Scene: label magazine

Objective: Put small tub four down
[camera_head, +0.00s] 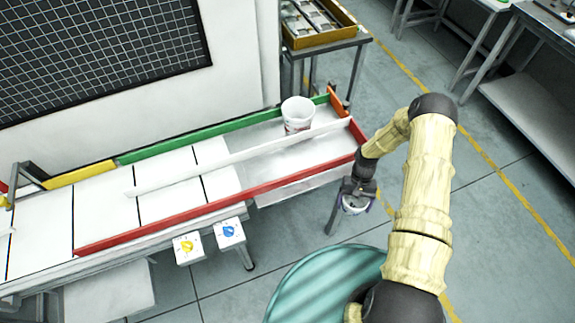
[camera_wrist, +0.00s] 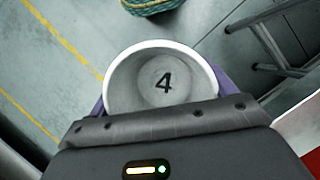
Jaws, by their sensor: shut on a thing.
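Small tub four is a white round tub with a dark "4" on its inside floor; it shows in the wrist view (camera_wrist: 163,84) right at my gripper (camera_wrist: 160,100). In the head view the tub (camera_head: 354,204) hangs from my gripper (camera_head: 355,190), off the right end of the conveyor, over open floor. My gripper is shut on the tub. The fingertips are mostly hidden by the gripper body and the tub. Another white tub (camera_head: 298,114) with reddish marks stands upright in the conveyor's far lane at its right end.
The conveyor (camera_head: 106,203) has a red near rail (camera_head: 215,206), a white divider (camera_head: 235,158) and a green far rail (camera_head: 200,134). Its near lane looks clear. Two small panels with yellow and blue knobs (camera_head: 230,232) sit at the front. A teal round top (camera_head: 325,280) stands below.

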